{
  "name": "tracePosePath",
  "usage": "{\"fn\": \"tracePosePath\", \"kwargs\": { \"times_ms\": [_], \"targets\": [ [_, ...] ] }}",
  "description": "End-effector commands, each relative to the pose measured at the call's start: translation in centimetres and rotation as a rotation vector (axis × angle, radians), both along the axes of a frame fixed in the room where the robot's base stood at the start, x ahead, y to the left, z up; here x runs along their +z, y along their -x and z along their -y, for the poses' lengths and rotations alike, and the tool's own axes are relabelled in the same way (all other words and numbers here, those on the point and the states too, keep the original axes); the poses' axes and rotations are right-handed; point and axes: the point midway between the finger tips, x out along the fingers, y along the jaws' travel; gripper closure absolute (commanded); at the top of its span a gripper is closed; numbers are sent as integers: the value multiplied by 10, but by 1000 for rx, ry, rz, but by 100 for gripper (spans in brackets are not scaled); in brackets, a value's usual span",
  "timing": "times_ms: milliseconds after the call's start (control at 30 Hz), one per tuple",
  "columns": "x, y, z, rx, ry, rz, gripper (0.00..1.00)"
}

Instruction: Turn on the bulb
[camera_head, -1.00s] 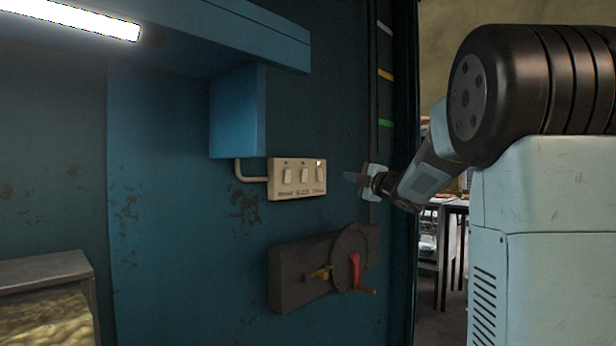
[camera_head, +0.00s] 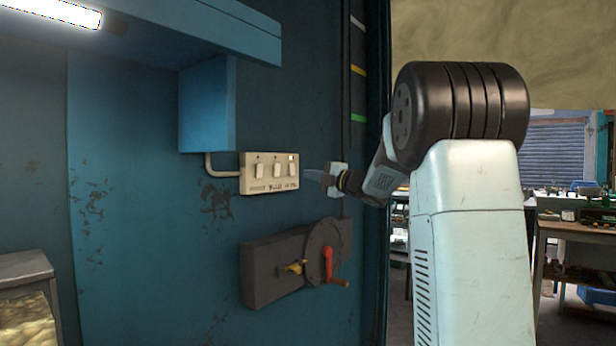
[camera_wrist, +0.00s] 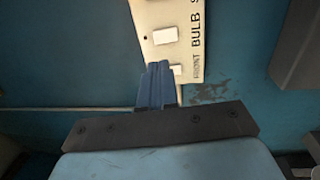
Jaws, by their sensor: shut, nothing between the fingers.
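A cream switch plate (camera_head: 247,184) with three white rocker switches is on the blue wall. In the wrist view the label BULB stands beside one switch (camera_wrist: 165,36), and the label FRONT beside another (camera_wrist: 176,70), partly hidden by my fingers. In the head view the middle switch (camera_head: 276,170) appears to be the BULB one. A small bright light shows above the right switch (camera_head: 291,168). My gripper (camera_head: 308,176) is shut and empty, just right of the plate in the head view. Its fingers (camera_wrist: 158,88) overlap the plate in the wrist view; I cannot tell whether they touch it.
Below the plate is a dark box with a red crank (camera_head: 328,266) and a yellow handle (camera_head: 295,267). A blue box (camera_head: 206,105) and a shelf are above left. A lit tube lamp (camera_head: 50,10) is at the top left. A workbench (camera_head: 575,228) stands at right.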

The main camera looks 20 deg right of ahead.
Motion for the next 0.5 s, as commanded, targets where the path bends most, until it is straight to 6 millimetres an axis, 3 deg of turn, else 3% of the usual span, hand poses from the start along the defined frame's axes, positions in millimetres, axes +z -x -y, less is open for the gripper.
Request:
{"fn": "tracePosePath", "kwargs": {
  "times_ms": [500],
  "targets": [
    [12,-73,-50,2,-1,0,100]
  ]
}}
